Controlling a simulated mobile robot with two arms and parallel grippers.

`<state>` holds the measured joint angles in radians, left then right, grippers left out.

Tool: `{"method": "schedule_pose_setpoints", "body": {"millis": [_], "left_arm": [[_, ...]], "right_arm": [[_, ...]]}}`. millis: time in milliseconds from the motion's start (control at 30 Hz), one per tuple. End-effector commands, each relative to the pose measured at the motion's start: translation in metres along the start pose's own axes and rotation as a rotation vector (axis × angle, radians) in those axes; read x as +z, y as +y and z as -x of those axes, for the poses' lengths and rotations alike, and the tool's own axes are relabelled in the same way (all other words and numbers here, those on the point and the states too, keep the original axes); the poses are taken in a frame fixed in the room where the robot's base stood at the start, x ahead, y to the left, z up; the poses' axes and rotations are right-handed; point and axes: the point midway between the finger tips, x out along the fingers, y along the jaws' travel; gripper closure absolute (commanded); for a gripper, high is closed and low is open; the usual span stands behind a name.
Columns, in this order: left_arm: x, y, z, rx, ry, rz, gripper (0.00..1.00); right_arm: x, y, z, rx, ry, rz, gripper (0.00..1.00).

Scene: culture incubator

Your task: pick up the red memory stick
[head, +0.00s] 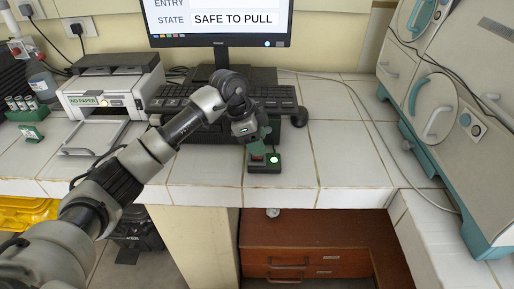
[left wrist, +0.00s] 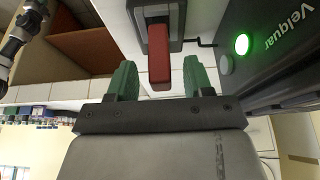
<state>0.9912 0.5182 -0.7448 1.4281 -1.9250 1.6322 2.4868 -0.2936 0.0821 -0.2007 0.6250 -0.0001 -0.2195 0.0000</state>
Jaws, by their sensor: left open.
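The red memory stick (head: 257,157) is in a small black dock (head: 265,168) near the front of the tiled bench, below the keyboard. In the left wrist view the red stick (left wrist: 158,52) sticks out of a grey-rimmed socket (left wrist: 155,14). My left gripper (head: 262,146) is right over the dock and hides part of it. Its two green fingers (left wrist: 160,68) are open, one on each side of the stick's outer end, with gaps visible on both sides. My right gripper is not in view.
A green light (head: 275,160) glows on the dock beside the stick. The monitor (head: 218,45) reads "SAFE TO PULL". A keyboard (head: 275,98) lies behind; a printer (head: 110,85) stands left. White-and-teal incubators (head: 440,110) stand right. Bare tiles lie right of the dock.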

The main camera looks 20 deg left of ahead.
Motion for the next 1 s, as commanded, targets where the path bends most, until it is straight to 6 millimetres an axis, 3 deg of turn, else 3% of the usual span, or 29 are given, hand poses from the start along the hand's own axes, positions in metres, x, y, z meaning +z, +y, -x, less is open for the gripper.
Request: {"method": "schedule_pose_setpoints", "body": {"millis": [100,333,667,1000], "left_arm": [[0.0004,-0.0001,-0.0141,0.001,-0.001,0.0,0.49],[0.0004,-0.0003,-0.0161,-0.001,0.0,0.0,0.5],[0.0004,-0.0003,-0.0158,-0.001,0.0,0.0,1.0],[-0.0012,-0.0006,-0.0118,-0.002,0.0,-0.001,1.0]], "right_arm": [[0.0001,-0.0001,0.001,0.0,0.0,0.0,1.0],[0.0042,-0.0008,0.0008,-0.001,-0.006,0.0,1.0],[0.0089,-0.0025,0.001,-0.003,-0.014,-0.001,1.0],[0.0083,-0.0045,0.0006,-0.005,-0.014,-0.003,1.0]]}}
